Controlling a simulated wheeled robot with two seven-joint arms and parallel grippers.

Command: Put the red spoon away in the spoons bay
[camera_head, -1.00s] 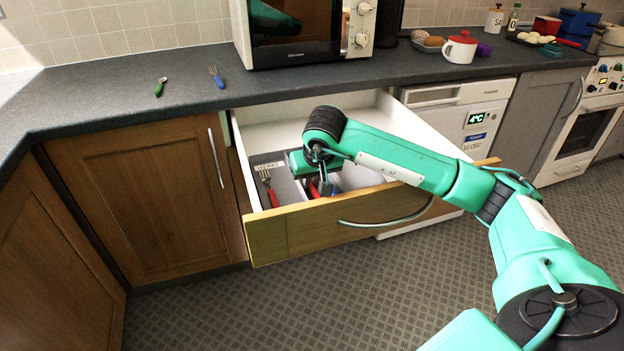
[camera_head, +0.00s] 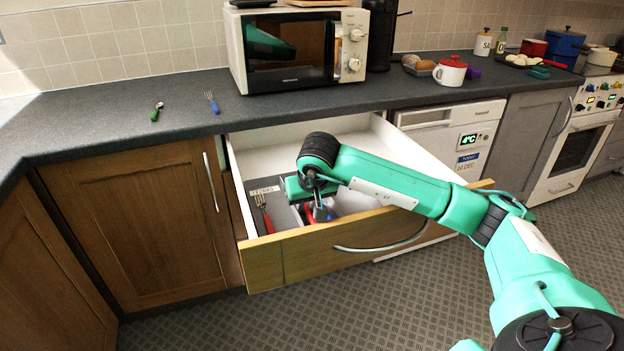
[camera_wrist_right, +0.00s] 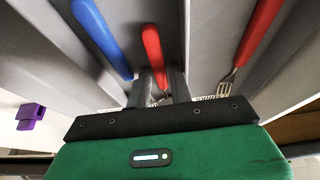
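My right gripper (camera_head: 318,208) is down inside the open drawer, over the bay right of the fork bay. In the wrist view its fingers (camera_wrist_right: 161,88) stand apart, with the neck of a red-handled piece, seemingly the red spoon (camera_wrist_right: 153,46), between them. Its handle lies in the bay, and its bowl is hidden. A blue-handled piece (camera_wrist_right: 100,35) lies beside it in the same bay. A red-handled fork (camera_head: 264,214) lies in the left bay, across a divider; it also shows in the wrist view (camera_wrist_right: 257,33). My left gripper is not in view.
The drawer front (camera_head: 300,251) stands out over the floor. On the counter lie a green-handled spoon (camera_head: 156,112) and a blue-handled fork (camera_head: 212,102). A microwave (camera_head: 300,45) stands above the drawer. The rear of the drawer is clear.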

